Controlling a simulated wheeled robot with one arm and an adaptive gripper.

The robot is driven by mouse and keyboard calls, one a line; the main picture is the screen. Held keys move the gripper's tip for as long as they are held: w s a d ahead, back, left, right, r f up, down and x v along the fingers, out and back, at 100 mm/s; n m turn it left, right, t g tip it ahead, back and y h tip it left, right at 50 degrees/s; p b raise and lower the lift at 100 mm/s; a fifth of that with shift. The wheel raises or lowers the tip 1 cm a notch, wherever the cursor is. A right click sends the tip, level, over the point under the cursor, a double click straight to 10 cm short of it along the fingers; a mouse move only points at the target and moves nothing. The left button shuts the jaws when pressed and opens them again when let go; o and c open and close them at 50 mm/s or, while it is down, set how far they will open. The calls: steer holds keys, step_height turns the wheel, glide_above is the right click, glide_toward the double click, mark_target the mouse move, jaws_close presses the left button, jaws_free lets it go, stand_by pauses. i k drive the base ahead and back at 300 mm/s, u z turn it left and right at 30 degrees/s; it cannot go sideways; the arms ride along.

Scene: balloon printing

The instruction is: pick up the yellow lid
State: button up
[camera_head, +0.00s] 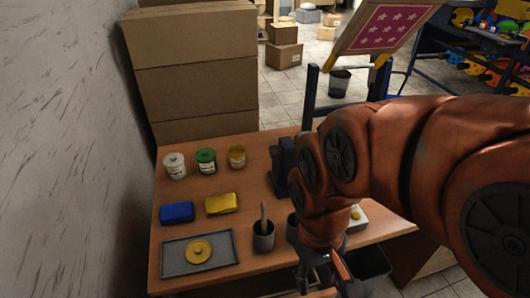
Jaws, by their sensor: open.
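The yellow lid (199,251) is a round disc with a small raised knob. It lies on the grey tray (228,249) at the front left of the wooden table. My gripper (325,283) is at the bottom edge of the view, well right of the tray and apart from the lid. It is open, and its fingertips are partly cut off by the frame. Nothing is seen between the fingers. A jar with yellow contents or top (237,158) stands at the back of the table.
A white jar (175,167) and a green-lidded jar (206,161) stand at the back. A blue block (177,212) and a yellow block (221,204) lie behind the tray. A grey cup (263,237) with a stick stands between tray and gripper. A wall borders the left.

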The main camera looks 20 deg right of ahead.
mark_target(198, 252)
steer(key=u, duration=1.85)
steer(key=k, duration=0.45)
steer(key=u, duration=0.4)
